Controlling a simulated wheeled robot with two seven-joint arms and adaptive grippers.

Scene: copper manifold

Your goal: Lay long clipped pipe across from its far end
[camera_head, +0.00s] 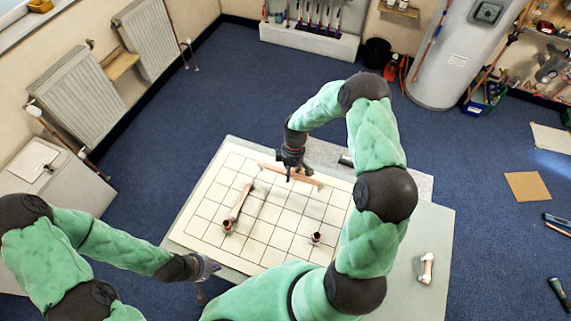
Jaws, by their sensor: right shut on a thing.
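A long copper pipe (308,180) lies across the far part of the gridded white board (275,225), tilted down to the right. My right gripper (291,174) comes down over it near its middle and is shut on it. I cannot tell whether the pipe touches the board. A second copper pipe (240,202) runs along the left of the board, with a dark-mouthed copper fitting (227,227) at its near end. Another upright fitting (316,238) stands at the near right. My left gripper (212,268) is beside the board's near left edge; its fingers are too small to read.
A short copper piece with white ends (427,268) lies on the table's right part (437,225). A dark object (345,160) lies on a grey mat (408,181) behind the board. My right arm hides the board's right side. The board's middle is clear.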

